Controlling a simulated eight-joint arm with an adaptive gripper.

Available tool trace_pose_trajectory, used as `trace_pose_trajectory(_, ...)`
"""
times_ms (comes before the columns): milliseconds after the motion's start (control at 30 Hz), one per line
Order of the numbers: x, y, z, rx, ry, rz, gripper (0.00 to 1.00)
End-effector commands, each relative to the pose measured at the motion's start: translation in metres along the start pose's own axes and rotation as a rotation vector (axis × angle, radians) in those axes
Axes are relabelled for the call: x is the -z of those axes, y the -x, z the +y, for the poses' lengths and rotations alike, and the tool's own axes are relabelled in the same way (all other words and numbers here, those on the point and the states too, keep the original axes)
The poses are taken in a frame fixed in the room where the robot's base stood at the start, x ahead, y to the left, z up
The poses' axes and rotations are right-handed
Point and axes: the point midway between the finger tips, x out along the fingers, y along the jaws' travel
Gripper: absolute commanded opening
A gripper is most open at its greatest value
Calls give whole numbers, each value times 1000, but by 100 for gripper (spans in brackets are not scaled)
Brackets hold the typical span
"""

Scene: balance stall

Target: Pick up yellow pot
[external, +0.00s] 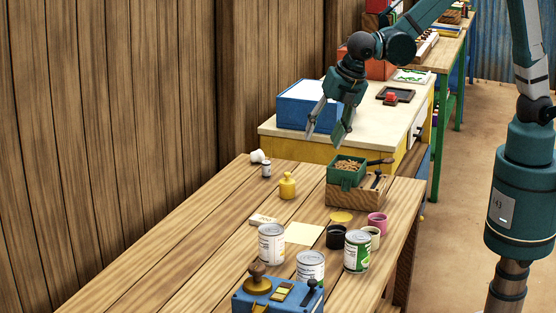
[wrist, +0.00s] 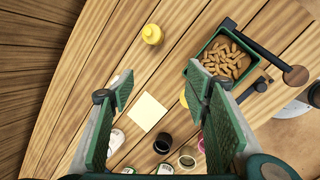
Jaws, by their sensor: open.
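A yellow knobbed pot or weight (external: 287,186) stands upright on the wooden table, left of the green tray. It also shows near the top of the wrist view (wrist: 152,34), beyond my fingertips. A second yellow thing, a flat round shape (external: 341,217), lies behind the black pot; in the wrist view my right finger partly hides it. I cannot tell for certain which is the yellow pot. My gripper (external: 323,138) is open and empty in the air, above the far part of the table. Its fingers (wrist: 160,82) are spread wide and touch nothing.
A green tray of brown pieces (external: 348,170) sits on a wooden box (external: 354,194). Black (external: 336,237), pink (external: 377,222) and cream pots cluster near several cans (external: 271,244). A pale yellow sheet (external: 304,233) lies flat. A blue box (external: 305,105) stands behind.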

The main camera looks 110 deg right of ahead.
Motion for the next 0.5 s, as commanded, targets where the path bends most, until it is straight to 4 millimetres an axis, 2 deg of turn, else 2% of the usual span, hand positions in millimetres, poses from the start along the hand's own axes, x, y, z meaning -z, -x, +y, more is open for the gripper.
trace_pose_trajectory(500, -25, -104, 27, 96, 313, -54, 47)
